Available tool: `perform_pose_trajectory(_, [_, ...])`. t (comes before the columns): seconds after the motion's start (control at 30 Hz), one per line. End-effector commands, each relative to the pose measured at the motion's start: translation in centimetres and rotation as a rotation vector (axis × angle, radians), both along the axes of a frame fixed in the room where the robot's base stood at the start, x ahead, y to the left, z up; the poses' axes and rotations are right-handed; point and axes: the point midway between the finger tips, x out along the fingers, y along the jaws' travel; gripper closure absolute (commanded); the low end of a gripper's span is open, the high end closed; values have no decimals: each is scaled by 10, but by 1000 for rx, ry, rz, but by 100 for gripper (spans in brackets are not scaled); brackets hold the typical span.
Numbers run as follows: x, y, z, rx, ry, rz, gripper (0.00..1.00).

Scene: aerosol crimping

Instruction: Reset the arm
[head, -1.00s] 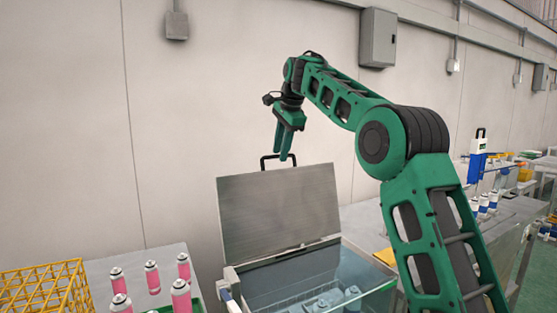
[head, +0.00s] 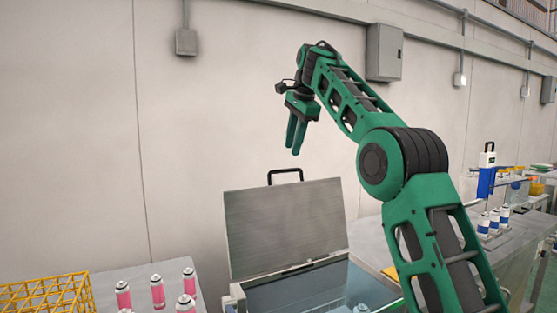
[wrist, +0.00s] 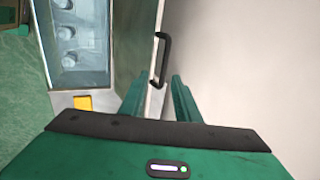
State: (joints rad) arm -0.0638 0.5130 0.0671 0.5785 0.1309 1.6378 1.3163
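My gripper (head: 294,150) hangs in the air above the open steel lid (head: 285,232) of a water tank, fingers pointing down. Its two green fingers are apart with nothing held between them; the wrist view shows the gap (wrist: 157,96) clearly. The lid stands raised and leans back, with a black handle (head: 285,171) on its top edge. The fingertips are a little above the handle, not touching it. In the wrist view the handle (wrist: 163,60) lies beyond the fingers.
The tank's blue water (wrist: 75,45) holds several submerged cans. Left are pink cans (head: 158,292) and a yellow wire basket (head: 45,296). A benchtop (head: 500,245) with white-and-blue cans (head: 494,222) and a blue device (head: 486,182) is right. The wall behind carries grey boxes (head: 384,52).

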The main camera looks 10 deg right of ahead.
Motion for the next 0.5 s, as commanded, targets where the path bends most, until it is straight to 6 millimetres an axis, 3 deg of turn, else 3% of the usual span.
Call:
perform_pose_trajectory(0.27, [-39, -45, -17, -95, 41, 80, 70])
perform_pose_trajectory(0.5, [-103, -102, -53, -189, 106, 190, 70])
